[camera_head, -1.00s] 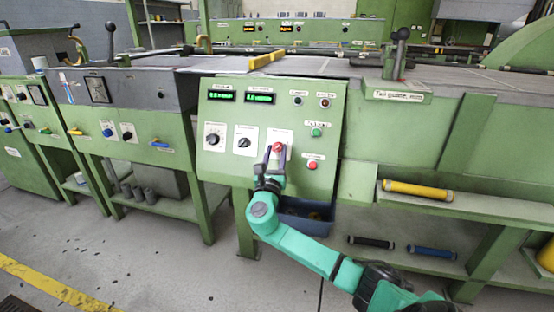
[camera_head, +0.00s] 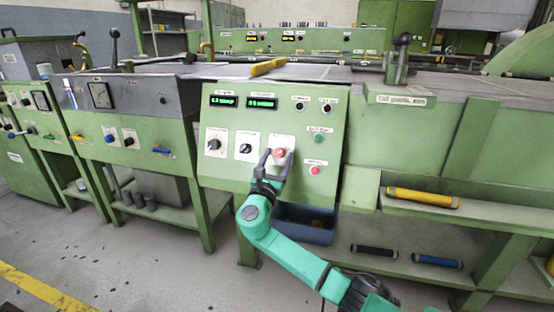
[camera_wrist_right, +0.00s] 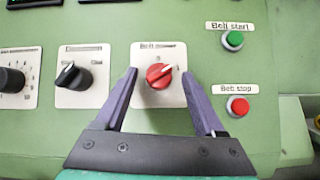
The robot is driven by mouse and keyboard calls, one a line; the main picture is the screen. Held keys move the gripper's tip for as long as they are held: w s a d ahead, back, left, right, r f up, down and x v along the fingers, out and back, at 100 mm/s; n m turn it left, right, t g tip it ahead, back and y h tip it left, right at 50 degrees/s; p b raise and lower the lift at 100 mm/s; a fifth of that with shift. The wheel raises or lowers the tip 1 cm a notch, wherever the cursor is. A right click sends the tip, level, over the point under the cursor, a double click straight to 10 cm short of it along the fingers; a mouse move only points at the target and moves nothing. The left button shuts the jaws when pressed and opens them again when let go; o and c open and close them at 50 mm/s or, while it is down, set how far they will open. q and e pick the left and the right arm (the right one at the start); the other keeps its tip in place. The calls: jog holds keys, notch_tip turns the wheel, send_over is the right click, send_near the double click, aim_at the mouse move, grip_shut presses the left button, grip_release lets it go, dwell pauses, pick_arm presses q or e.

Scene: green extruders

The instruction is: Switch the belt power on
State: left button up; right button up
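The red belt power knob (camera_head: 280,153) is on a white plate on the green control panel (camera_head: 225,175). In the right wrist view the knob (camera_wrist_right: 158,75) has a pale mark turned to the upper right. My right gripper (camera_head: 278,154) is open in front of the panel. In the wrist view the gripper (camera_wrist_right: 159,74) has one purple finger on each side of the knob, with a gap on both sides. How deep the fingertips reach along the knob is unclear. My left gripper is not in view.
The green belt start button (camera_wrist_right: 232,40) and red belt stop button (camera_wrist_right: 237,106) are to the right of the knob. Black knobs (camera_wrist_right: 73,75) are on its left. Two lit green displays (camera_head: 262,102) are above. A dark blue bin (camera_head: 306,224) is below the panel.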

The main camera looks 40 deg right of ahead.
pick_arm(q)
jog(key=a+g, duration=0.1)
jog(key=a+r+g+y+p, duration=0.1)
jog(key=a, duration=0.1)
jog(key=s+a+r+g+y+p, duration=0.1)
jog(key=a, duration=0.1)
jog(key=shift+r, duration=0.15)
pick_arm(e)
jog(key=v, duration=1.4)
jog(key=shift+s+a, duration=0.15)
jog(key=shift+a, duration=0.1)
jog(key=shift+f, duration=0.15)
